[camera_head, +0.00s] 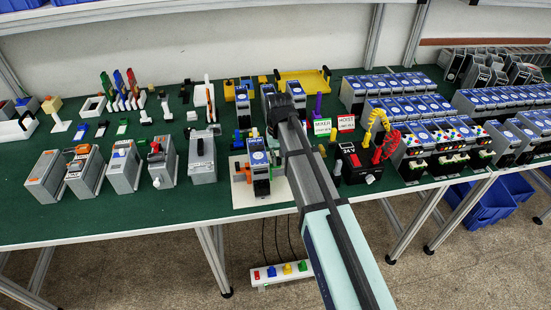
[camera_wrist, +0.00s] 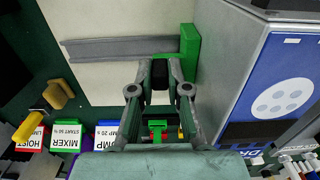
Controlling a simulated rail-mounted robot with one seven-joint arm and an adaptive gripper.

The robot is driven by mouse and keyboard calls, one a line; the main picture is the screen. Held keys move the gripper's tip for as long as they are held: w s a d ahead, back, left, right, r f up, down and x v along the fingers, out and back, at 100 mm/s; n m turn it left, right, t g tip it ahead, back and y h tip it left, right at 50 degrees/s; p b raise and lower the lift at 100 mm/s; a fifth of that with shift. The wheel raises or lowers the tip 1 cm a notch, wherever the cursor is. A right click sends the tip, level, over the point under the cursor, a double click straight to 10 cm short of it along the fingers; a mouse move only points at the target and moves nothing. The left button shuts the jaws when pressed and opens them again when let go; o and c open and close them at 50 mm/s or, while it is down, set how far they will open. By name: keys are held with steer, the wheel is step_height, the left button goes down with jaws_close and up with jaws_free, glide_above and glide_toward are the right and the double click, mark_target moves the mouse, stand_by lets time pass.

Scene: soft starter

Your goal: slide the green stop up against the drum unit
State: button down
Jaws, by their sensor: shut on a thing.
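The green stop (camera_wrist: 190,52) sits at the right end of a grey rail (camera_wrist: 120,48) on a pale plate (camera_wrist: 105,85) in the wrist view. My gripper (camera_wrist: 160,76) is shut on the stop's near part, its fingers covering some of it. A tall grey unit with a blue front (camera_wrist: 285,85) stands just right of the stop; I take it for the drum unit. Whether they touch is unclear at this angle. In the head view, a blue-fronted unit (camera_head: 260,178) stands on the plate (camera_head: 243,203); my arm hides part of that area.
Signs reading MIXER (camera_wrist: 65,137) and HOIST (camera_wrist: 30,138) stand beyond the plate's edge. A black 24 V box (camera_head: 356,165) with red and yellow leads is right of my arm. Grey units (camera_head: 203,158) stand left of the plate. Rows of blue-topped units fill the right side.

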mark_target(278, 158)
steer(key=c, duration=1.1)
jaws_free()
step_height(278, 158, up, 12)
steer(key=shift+d, duration=0.1)
